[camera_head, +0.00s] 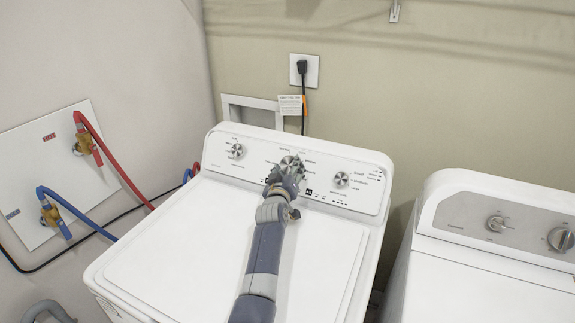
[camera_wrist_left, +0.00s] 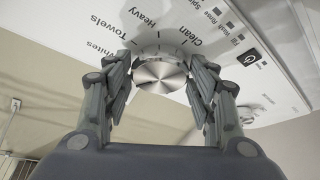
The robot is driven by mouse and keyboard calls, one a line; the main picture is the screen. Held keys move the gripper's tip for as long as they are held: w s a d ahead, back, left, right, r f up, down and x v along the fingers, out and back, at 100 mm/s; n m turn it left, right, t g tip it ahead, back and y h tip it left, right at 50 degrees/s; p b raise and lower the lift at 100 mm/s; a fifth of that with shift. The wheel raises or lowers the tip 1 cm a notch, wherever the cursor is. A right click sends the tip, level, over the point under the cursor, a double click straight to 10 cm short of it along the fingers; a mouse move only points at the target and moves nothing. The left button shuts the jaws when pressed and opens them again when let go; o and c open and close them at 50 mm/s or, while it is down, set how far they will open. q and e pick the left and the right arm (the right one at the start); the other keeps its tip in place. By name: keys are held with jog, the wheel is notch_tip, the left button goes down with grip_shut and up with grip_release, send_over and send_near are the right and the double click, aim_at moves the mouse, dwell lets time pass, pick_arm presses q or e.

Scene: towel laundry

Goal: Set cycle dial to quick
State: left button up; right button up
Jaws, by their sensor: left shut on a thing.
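The washer (camera_head: 220,240) stands in the middle of the head view, with three dials on its back control panel (camera_head: 375,185). My left gripper (camera_head: 285,168) reaches across the lid to the middle dial, the cycle dial (camera_head: 291,161). In the left wrist view the round metallic cycle dial (camera_wrist_left: 160,77) sits between the two fingers of the left gripper (camera_wrist_left: 162,88), which is shut on it. Printed words such as Towels, Heavy and Clean show around the dial. The dial's pointer and the Quick label cannot be made out. My right gripper is not in view.
A left dial (camera_head: 236,150) and a right dial (camera_head: 341,179) flank the cycle dial. A second machine (camera_head: 490,270) stands close on the right. Red (camera_head: 120,170) and blue (camera_head: 75,212) hoses run along the left wall. A plugged cord (camera_head: 303,75) hangs behind the washer.

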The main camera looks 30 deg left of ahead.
pick_arm(q)
jog(key=shift+n+g+p, duration=0.3)
jog(key=shift+n+p, duration=0.1)
jog(key=shift+n, duration=0.4)
jog(key=o, duration=1.1)
jog(key=shift+c, duration=0.2)
jog(key=shift+r, duration=0.1)
notch_tip(320, 180, up, 10)
